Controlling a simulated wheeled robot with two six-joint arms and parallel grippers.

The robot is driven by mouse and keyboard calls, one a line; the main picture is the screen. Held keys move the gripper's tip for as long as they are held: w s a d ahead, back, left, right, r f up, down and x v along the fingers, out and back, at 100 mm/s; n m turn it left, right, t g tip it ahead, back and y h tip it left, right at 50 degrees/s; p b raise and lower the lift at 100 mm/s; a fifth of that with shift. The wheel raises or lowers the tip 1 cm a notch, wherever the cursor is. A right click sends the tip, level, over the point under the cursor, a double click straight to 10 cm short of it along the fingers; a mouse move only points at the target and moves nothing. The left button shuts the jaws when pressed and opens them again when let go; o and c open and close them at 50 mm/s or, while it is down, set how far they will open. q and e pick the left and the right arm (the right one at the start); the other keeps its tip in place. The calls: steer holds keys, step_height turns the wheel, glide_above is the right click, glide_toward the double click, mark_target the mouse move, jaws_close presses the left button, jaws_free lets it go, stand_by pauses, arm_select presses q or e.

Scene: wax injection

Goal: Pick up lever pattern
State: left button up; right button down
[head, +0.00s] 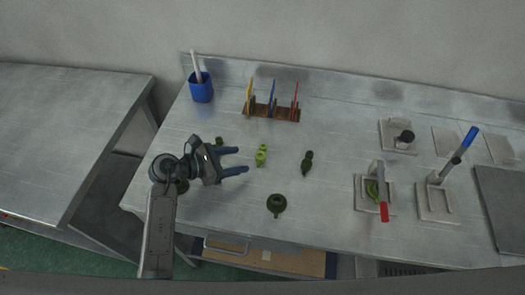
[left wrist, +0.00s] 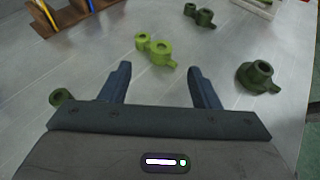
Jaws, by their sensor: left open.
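A light green pattern (head: 261,156) with two round bosses lies on the metal table; it shows in the left wrist view (left wrist: 155,49) just beyond the fingertips. It looks most like the lever pattern. My left gripper (head: 241,160) is open and empty, its blue fingers pointing right toward this pattern, apart from it. The fingers also show in the left wrist view (left wrist: 160,75). A dark green two-boss pattern (head: 307,162) lies farther right. A dark green ring with a tab (head: 276,204) lies nearer the front edge. My right gripper is not in view.
Another small green piece (head: 219,141) lies beside my left gripper. A rack (head: 262,113) with yellow, blue and red tools and a blue cup (head: 201,92) stand behind. A red-handled fixture (head: 363,205) and a blue-handled fixture (head: 432,207) stand at right.

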mark_target(259, 155)
arm_select(q)
steer(key=shift+w+d+f, duration=0.1)
steer(key=shift+w+d, duration=0.1)
steer(key=shift+d, duration=0.3)
steer(key=shift+w+d+f, duration=0.1)
steer(key=shift+w+d, duration=0.05)
steer(key=shift+d, duration=0.15)
steer(key=p+x, duration=0.3)
steer(key=x, duration=0.1)
steer(key=shift+w+d, duration=0.1)
steer(key=shift+d, duration=0.05)
steer(key=shift+w+d+f, duration=0.1)
steer(key=shift+d, duration=0.15)
steer(key=shift+f, duration=0.1)
steer(key=shift+c, duration=0.3)
steer(key=c, duration=1)
steer(key=shift+c, duration=0.2)
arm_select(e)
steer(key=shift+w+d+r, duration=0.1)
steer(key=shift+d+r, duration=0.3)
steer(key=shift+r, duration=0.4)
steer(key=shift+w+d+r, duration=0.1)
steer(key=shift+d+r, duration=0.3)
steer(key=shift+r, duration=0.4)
